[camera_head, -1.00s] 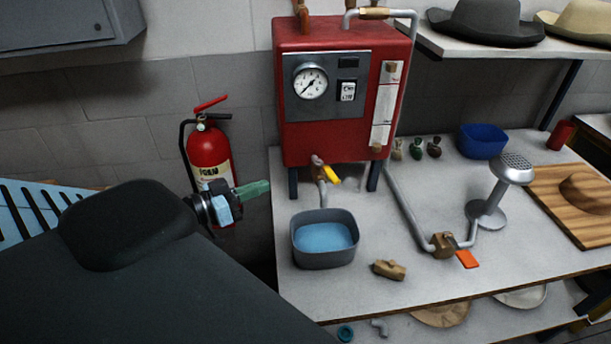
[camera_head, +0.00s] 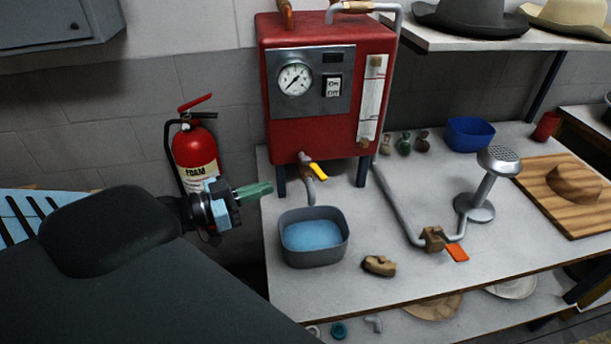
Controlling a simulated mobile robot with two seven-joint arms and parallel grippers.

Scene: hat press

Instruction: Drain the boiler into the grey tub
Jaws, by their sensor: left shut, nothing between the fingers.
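The red boiler (camera_head: 325,118) stands on legs on the bench, with a dial gauge (camera_head: 295,79) on its grey panel and a sight glass (camera_head: 371,97) at the right. Under its front, a brass drain valve (camera_head: 304,157) has a yellow handle (camera_head: 319,170) slanting down to the right. A short spout (camera_head: 310,190) hangs over the grey tub (camera_head: 315,257), which holds blue liquid (camera_head: 312,235). Whether any stream runs from the spout I cannot tell. My left gripper (camera_head: 256,191), with green fingers, is shut and empty, left of the valve and apart from it. My right gripper is not in view.
A red fire extinguisher (camera_head: 195,155) hangs on the wall behind my left gripper. A tan object (camera_head: 379,265) lies right of the tub. A pipe with an orange-handled valve (camera_head: 457,253) leads to a steam head (camera_head: 498,160). A blue bowl (camera_head: 469,134) stands behind.

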